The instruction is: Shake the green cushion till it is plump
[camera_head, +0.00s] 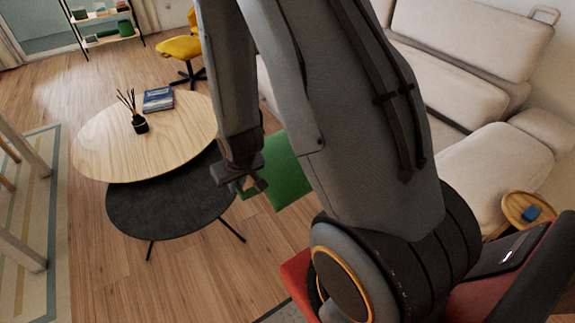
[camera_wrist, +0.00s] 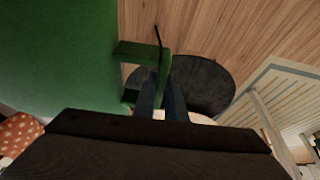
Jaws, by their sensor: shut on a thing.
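The green cushion (camera_head: 288,172) hangs in the air beside and partly behind my arm in the head view. My gripper (camera_head: 248,184) is shut on its left edge. In the wrist view, the cushion (camera_wrist: 55,65) fills the left side as a flat green face. Narrow green parts reach from it to my gripper's fingers (camera_wrist: 163,85). My arm hides the cushion's right part in the head view, so I cannot tell how plump it is.
A low dark round table (camera_head: 160,210) stands left of the cushion, under a pale wooden one (camera_head: 95,150) with a reed diffuser (camera_head: 139,122) and a blue book (camera_head: 158,98). A beige sofa (camera_head: 450,85) is at right. Wood floor lies below; a striped rug (camera_head: 40,215) is left.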

